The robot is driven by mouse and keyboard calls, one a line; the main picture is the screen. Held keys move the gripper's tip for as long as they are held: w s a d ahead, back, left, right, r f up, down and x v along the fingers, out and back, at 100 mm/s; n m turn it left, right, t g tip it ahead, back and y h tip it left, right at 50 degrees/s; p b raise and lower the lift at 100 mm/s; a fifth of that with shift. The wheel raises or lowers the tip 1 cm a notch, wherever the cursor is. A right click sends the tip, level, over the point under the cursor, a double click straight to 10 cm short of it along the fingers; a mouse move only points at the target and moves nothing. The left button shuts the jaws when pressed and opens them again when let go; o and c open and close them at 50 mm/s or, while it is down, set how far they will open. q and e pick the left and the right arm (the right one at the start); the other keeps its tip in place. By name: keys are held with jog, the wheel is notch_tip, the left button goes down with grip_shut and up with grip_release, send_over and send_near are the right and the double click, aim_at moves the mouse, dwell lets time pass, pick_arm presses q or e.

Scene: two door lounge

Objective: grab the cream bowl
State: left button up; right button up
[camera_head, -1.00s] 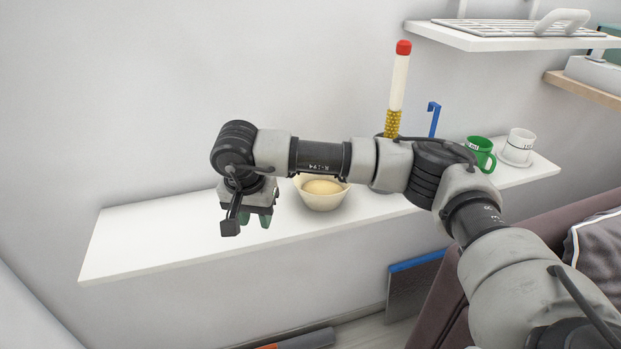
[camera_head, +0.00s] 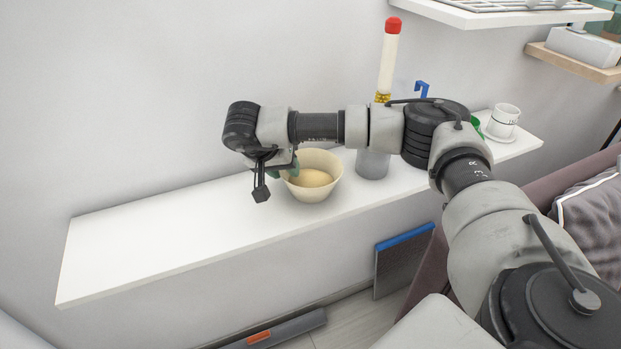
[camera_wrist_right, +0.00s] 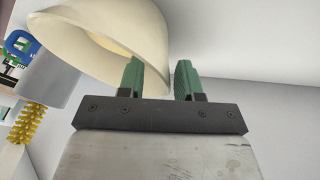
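The cream bowl (camera_head: 322,188) stands on the white wall shelf (camera_head: 170,235), just right of my right gripper (camera_head: 284,172). In the right wrist view the bowl (camera_wrist_right: 105,35) fills the upper left. There the two green fingers of my right gripper (camera_wrist_right: 160,82) are apart, with the edge of the bowl's wall reaching into the gap between them. One finger overlaps the bowl and the other is just past its edge. I cannot tell whether either finger touches it. My left gripper is not in view.
Right of the bowl stand a grey cylindrical container (camera_head: 373,164), a tall red-capped tube (camera_head: 389,60), a blue hook-shaped item (camera_head: 422,87), and a white cup (camera_head: 503,118) on a saucer. The shelf's left part is bare. A sofa with a cushion (camera_head: 590,210) is at lower right.

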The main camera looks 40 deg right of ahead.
jog(key=shift+x, duration=1.15)
jog(key=shift+r, duration=0.1)
grip_shut()
jog(key=shift+r, duration=0.15)
